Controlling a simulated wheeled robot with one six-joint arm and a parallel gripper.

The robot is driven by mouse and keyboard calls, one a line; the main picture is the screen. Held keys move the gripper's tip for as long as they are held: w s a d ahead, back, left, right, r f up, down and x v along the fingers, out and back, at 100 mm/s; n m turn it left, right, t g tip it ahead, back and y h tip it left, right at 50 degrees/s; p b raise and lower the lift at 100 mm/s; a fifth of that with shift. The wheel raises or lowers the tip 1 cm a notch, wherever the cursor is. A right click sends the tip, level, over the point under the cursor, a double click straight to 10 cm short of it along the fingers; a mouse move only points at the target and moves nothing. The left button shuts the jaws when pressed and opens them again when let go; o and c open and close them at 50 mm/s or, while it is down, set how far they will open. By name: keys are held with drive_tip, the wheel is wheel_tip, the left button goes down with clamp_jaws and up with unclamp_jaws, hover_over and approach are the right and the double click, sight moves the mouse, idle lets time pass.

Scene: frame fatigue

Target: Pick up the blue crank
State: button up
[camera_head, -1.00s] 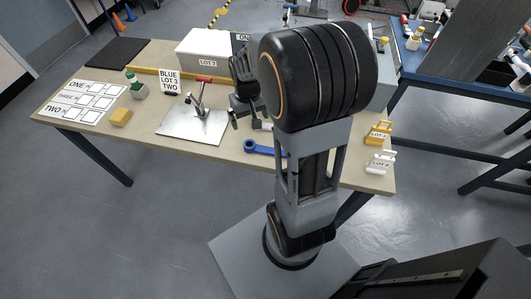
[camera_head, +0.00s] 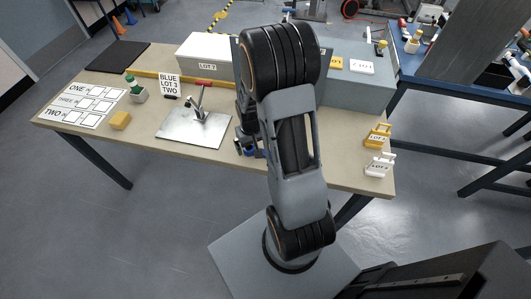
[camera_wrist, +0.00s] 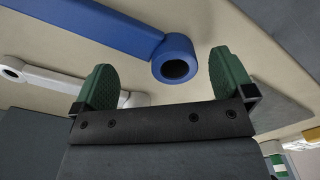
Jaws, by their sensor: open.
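The blue crank (camera_wrist: 176,50) lies on the tan table in the wrist view. Its ring end with a dark hole is near the middle, and its flat bar runs to the upper left. My gripper (camera_wrist: 166,84) is open and empty, its green-padded fingers apart. In the picture the ring end lies between and a little beyond the fingertips; I cannot tell the height gap. In the head view my arm hides most of the crank, and only a bit of blue (camera_head: 250,152) shows below my gripper (camera_head: 243,136).
A pale grey part (camera_wrist: 50,80) lies left of the crank. A metal plate with an upright fixture (camera_head: 193,130) stands to the left on the table. Yellow (camera_head: 378,136) and white (camera_head: 380,165) lot tags stand at the right edge. White and grey boxes stand behind.

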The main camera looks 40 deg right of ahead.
drive_tip(key=shift+f, duration=0.7)
drive_tip(key=c, duration=1.6)
drive_tip(key=shift+r, duration=0.1)
